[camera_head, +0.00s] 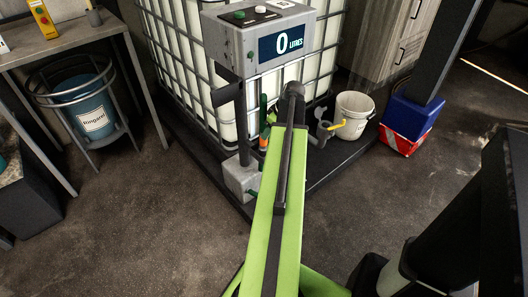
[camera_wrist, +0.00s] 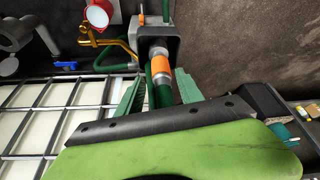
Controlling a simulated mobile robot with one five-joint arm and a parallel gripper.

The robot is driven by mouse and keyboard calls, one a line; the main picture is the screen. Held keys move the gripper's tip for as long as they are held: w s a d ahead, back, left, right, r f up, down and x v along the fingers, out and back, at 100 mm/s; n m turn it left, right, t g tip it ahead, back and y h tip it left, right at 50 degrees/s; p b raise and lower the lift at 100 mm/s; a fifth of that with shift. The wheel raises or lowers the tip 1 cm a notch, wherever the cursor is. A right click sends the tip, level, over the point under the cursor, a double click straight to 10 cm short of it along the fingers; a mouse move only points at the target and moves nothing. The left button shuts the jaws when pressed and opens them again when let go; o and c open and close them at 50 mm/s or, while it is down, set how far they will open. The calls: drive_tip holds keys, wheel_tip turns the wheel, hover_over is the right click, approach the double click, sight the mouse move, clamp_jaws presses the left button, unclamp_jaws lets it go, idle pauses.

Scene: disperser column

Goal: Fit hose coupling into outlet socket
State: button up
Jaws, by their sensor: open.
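The hose coupling has an orange sleeve (camera_wrist: 161,66) and a silver end, with green hose below it in the wrist view. Its silver end overlaps the dark opening of a grey block (camera_wrist: 145,35), which appears to be the outlet socket. I cannot tell how deep the end sits. My gripper (camera_wrist: 160,92) is open, its green fingers apart on either side of the hose just below the orange sleeve. In the head view the orange sleeve (camera_head: 264,140) shows just left of my arm, above the grey foot block (camera_head: 240,178) of the column. My arm hides part of this area.
The disperser display (camera_head: 281,42) reads 0 litres. The caged white tank (camera_head: 185,55) stands behind it. A white bucket (camera_head: 353,112) and blue crate (camera_head: 408,118) are to the right. A yellow pipe (camera_wrist: 92,40) lies left of the block.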

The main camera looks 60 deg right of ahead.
sight(262, 143)
drive_tip(key=b+x, duration=0.2)
drive_tip(key=x, duration=0.2)
drive_tip(key=shift+f, duration=0.2)
drive_tip(key=shift+w+f+b, duration=0.1)
drive_tip(key=shift+b, duration=0.25)
drive_tip(key=b+x, duration=0.4)
drive_tip(key=x, duration=0.1)
drive_tip(key=shift+f+b, duration=0.1)
drive_tip(key=shift+b, duration=0.3)
drive_tip(key=shift+w, duration=0.1)
clamp_jaws()
